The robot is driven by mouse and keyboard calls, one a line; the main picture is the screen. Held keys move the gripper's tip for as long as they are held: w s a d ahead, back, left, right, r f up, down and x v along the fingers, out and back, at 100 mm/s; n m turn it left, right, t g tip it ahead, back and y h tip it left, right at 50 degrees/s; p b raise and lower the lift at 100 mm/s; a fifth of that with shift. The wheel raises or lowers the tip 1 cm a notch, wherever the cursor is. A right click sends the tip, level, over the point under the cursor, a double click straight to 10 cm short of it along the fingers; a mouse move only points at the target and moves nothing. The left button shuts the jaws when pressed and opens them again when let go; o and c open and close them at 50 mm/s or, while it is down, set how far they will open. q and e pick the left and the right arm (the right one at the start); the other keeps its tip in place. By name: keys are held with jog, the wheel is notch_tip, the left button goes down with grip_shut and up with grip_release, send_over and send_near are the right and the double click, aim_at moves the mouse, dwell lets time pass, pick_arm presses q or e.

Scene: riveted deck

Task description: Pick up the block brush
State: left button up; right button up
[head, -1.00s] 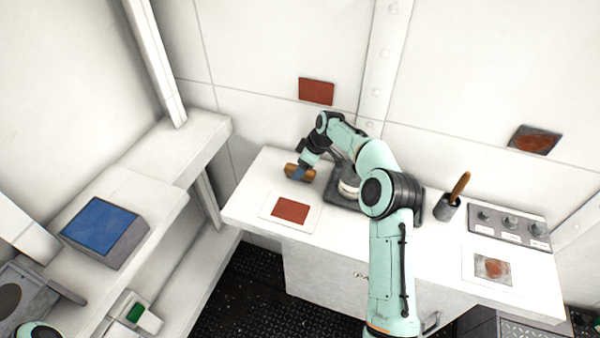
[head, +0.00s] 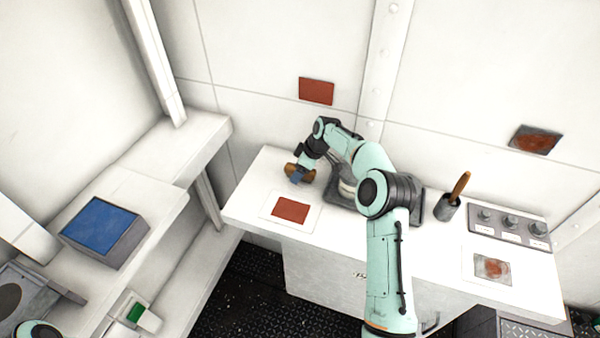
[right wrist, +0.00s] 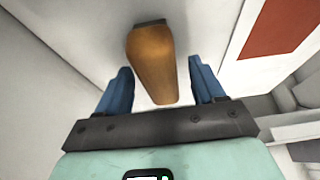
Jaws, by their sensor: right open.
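The block brush (right wrist: 152,60) has an orange-brown wooden body with a dark strip at its far end. In the head view the block brush (head: 289,168) is at the left back of the white counter (head: 345,240). My right gripper (right wrist: 162,80) is open, with one blue finger on each side of the brush and visible gaps between. In the head view my right gripper (head: 297,178) partly covers the brush. My left gripper is not in view.
A red patch on a white sheet (head: 272,218) lies in front of the brush. A dark tray (head: 416,213) sits behind my right arm. A grey cup with a wooden-handled tool (head: 447,208) and a knob panel (head: 500,222) are farther right.

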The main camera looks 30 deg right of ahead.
jog(key=c, duration=1.1)
